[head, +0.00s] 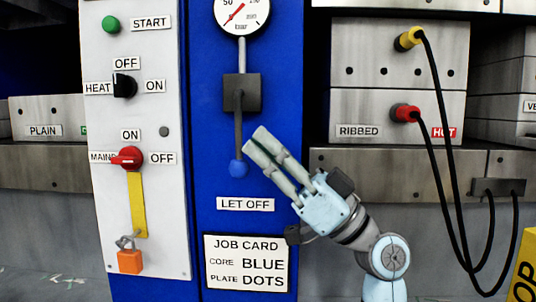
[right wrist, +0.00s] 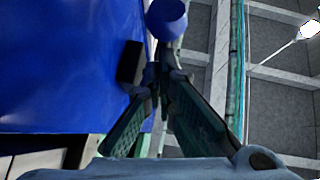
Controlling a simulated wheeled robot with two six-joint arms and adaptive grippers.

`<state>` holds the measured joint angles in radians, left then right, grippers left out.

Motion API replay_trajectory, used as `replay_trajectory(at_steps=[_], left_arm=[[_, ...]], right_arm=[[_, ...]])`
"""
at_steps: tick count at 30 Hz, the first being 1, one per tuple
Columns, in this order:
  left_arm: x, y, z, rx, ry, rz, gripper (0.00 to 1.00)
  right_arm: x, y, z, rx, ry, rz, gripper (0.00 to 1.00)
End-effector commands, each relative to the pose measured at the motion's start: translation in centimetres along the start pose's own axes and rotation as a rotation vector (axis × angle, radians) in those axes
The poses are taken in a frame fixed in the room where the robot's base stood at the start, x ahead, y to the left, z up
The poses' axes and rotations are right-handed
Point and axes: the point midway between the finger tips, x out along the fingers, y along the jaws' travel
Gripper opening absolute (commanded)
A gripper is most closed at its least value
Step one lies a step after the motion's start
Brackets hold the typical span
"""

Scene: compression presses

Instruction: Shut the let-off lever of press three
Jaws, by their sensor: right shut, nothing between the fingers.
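The let-off lever (head: 238,125) is a dark grey bar with a blue ball knob (head: 238,168). It hangs almost straight down from a dark block (head: 241,92) on the blue panel, above the LET OFF label (head: 245,204). My right gripper (head: 256,139) is shut and empty, its fingertips just right of the bar and above the knob. In the right wrist view the blue knob (right wrist: 166,18) shows beyond the fingertips (right wrist: 158,84). Whether they touch the lever I cannot tell. My left gripper is out of view.
Left stands a white panel with a green START button (head: 111,25), a black HEAT switch (head: 124,86) and a red mains switch (head: 128,158) carrying a yellow strip and orange padlock (head: 130,261). Cables hang at right from yellow (head: 408,39) and red (head: 404,113) plugs, near a HOT label.

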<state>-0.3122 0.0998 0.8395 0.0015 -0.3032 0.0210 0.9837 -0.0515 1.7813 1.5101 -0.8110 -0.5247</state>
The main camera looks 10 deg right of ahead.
Motion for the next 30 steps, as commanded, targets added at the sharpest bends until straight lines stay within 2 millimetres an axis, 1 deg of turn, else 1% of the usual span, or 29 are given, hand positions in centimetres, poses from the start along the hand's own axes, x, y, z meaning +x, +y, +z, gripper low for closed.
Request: replay_trajectory(at_steps=[11,14,16,19,22,27,30], left_arm=[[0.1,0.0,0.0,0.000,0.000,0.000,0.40],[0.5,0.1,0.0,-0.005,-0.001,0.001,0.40],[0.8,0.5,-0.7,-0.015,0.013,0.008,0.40],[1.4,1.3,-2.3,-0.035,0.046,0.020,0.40],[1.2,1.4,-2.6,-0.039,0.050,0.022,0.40],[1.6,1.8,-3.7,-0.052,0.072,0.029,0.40],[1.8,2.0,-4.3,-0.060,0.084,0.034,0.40]], right_arm=[[-0.1,0.0,-0.1,0.000,-0.001,-0.001,0.00],[-0.7,0.1,-0.4,-0.001,-0.001,-0.002,0.00],[-1.4,0.2,-0.8,0.000,-0.002,-0.003,0.00],[-3.0,0.4,-1.9,0.001,-0.003,-0.007,0.00],[-5.3,0.4,-1.7,0.008,-0.004,-0.006,0.00],[-9.3,0.4,-1.3,0.007,-0.005,-0.007,0.00],[-11.0,0.3,-1.2,0.007,-0.003,-0.008,0.00]])
